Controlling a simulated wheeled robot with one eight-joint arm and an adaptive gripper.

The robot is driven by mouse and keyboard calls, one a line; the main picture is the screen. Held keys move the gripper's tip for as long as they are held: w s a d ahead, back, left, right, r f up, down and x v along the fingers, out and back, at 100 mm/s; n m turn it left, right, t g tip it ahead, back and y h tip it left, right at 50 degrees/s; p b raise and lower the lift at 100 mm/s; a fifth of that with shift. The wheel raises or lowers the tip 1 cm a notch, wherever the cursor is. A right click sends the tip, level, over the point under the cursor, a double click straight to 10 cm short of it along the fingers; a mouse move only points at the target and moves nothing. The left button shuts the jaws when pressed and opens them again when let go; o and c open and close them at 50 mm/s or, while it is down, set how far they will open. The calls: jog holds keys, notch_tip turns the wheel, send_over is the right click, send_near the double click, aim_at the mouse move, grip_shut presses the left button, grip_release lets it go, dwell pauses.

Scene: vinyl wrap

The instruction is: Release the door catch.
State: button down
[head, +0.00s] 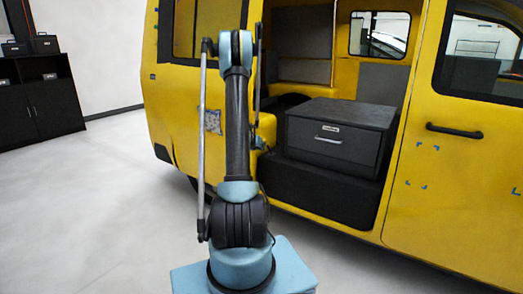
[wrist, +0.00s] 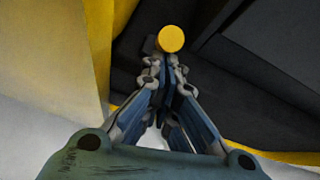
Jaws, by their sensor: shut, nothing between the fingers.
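The catch appears to be a round yellow knob (wrist: 171,39) on a dark mount, beyond my fingertips in the wrist view. My gripper (wrist: 168,66) is shut and empty, its fingertips together just below the knob in that picture. I cannot tell whether they touch it. In the head view the yellow van (head: 430,190) has its side opening uncovered, and my arm stands in front of the opening's left edge. I cannot make out the knob or my fingertips clearly there.
A dark drawer unit (head: 335,137) with a silver handle sits in the van opening, on a black step-like base (head: 318,190). A yellow panel (wrist: 75,50) is close on the left in the wrist view. A black cabinet (head: 40,98) stands far left. Grey floor (head: 100,200) is clear at left.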

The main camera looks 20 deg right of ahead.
jog(key=shift+a+f, duration=0.1)
jog(key=s+f+v, duration=0.1)
jog(key=f+v, duration=0.1)
jog(key=v, duration=0.9)
jog(key=shift+s+a, duration=0.25)
jog(key=shift+a, duration=0.15)
